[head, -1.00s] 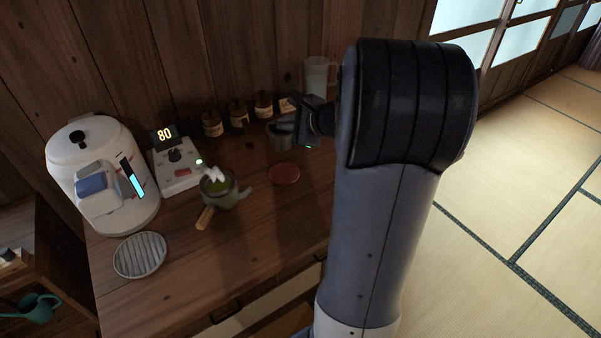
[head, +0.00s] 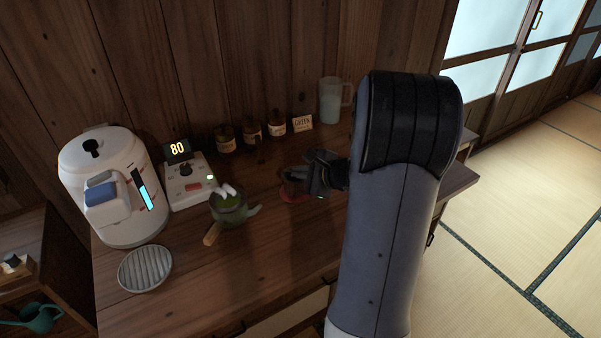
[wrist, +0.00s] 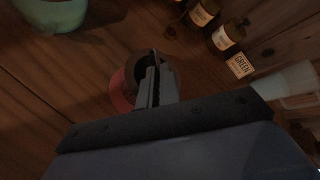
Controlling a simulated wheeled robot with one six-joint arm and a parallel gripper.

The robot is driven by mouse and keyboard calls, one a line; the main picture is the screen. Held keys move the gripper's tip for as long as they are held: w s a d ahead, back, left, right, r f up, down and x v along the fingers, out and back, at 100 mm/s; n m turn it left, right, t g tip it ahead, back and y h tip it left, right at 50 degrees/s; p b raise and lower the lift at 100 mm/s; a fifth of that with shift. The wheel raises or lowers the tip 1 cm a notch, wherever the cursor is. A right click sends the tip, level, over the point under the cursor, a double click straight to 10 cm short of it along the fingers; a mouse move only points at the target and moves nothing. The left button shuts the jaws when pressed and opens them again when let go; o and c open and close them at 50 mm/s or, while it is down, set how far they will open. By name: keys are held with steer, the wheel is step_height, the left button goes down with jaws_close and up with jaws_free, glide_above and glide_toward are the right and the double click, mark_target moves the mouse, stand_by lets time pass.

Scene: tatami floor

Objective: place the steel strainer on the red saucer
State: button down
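The steel strainer (head: 292,176) is a dark, cup-like shape at the end of my gripper (head: 308,178) in the head view, right over the red saucer (head: 287,198). In the wrist view, my gripper (wrist: 152,82) is shut on the rim of the strainer (wrist: 136,68). The red saucer (wrist: 120,98) shows as a reddish edge beneath and beside it. The strainer and my gripper hide most of the saucer. I cannot tell whether the strainer's base touches the saucer.
A green teapot (head: 230,208) with a wooden handle stands left of the saucer. A white dispenser (head: 112,190), a control box (head: 188,184) and a round grey grille (head: 145,269) are farther left. Jars (head: 251,133), a GREEN card (head: 302,123) and a clear jug (head: 331,100) line the back.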

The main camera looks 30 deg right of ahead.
steer(key=c, duration=2.1)
jaws_free()
steer(key=shift+f, duration=0.2)
steer(key=o, duration=0.5)
steer(key=shift+r, duration=0.2)
steer(key=v, duration=1.2)
steer(key=x, duration=1.2)
steer(key=shift+s+a, duration=0.1)
steer(key=shift+a, duration=0.05)
